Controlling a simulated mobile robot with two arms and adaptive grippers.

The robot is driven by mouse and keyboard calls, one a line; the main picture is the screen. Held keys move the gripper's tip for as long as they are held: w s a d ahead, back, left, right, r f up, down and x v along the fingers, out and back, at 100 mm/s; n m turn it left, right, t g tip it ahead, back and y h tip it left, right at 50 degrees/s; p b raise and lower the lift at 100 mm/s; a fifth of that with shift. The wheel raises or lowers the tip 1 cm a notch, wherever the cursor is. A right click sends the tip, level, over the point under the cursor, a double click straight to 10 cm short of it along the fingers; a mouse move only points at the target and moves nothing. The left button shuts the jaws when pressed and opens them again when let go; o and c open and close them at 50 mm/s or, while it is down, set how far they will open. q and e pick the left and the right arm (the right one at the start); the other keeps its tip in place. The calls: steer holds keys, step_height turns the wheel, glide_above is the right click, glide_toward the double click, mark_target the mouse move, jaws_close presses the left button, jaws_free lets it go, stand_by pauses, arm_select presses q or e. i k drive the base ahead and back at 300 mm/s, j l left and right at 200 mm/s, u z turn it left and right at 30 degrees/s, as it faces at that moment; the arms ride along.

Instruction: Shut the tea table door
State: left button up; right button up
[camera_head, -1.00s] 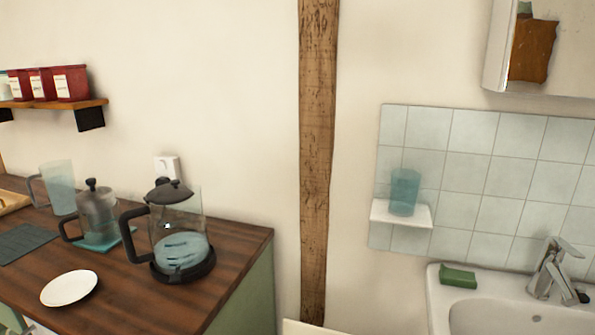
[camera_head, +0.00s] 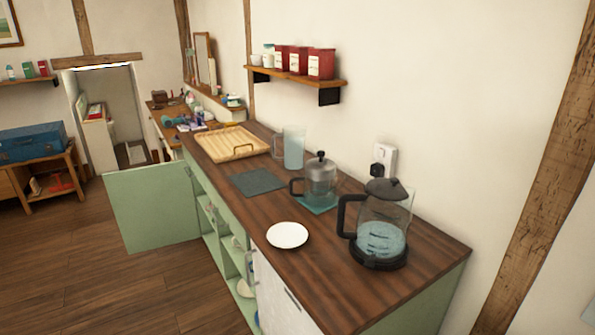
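The tea table has a dark wooden top (camera_head: 215,250) and green sides, and stands along the wall in the middle of the head view. Its green door (camera_head: 150,207) stands wide open at the far part of the front, sticking out to the left over the floor. Open shelves (camera_head: 225,240) with some dishes show behind and beside the door. A white front panel (camera_head: 280,295) covers the near part of the front. Neither of my grippers is in view.
A kettle (camera_head: 382,232), a French press (camera_head: 320,180), a pitcher (camera_head: 293,148), a white plate (camera_head: 287,235) and a wooden tray (camera_head: 233,142) stand on the top. A blue case (camera_head: 32,140) lies on a wooden stand at the far left. The floor (camera_head: 90,275) before the door is clear.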

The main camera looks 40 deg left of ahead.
mark_target(154, 206)
steer(key=j, duration=1.5)
steer(key=j+z, duration=0.45)
steer(key=j, duration=2.15)
steer(key=k+j+z, duration=0.15)
steer(key=j, duration=0.5)
steer(key=k+j+z, duration=0.1)
steer(key=k+j, duration=0.15)
steer(key=j, duration=0.4)
steer(key=k+j+z, duration=0.15)
steer(key=j, duration=0.45)
steer(key=k+j+z, duration=0.1)
steer(key=k+j, duration=0.25)
steer(key=j, duration=0.25)
steer(key=k+j+z, duration=0.15)
steer(key=j, duration=0.4)
steer(key=k+j+z, duration=0.1)
steer(key=k+j, duration=0.35)
steer(key=k+j+z, duration=0.15)
steer(key=k+j, duration=0.15)
steer(key=j, duration=0.3)
steer(key=k+j+z, duration=0.1)
steer(key=k+j, duration=0.25)
steer(key=j+z, duration=0.1)
steer(key=j, duration=0.95)
steer(key=k+j, duration=0.1)
steer(key=j, duration=0.95)
steer(key=z, duration=0.05)
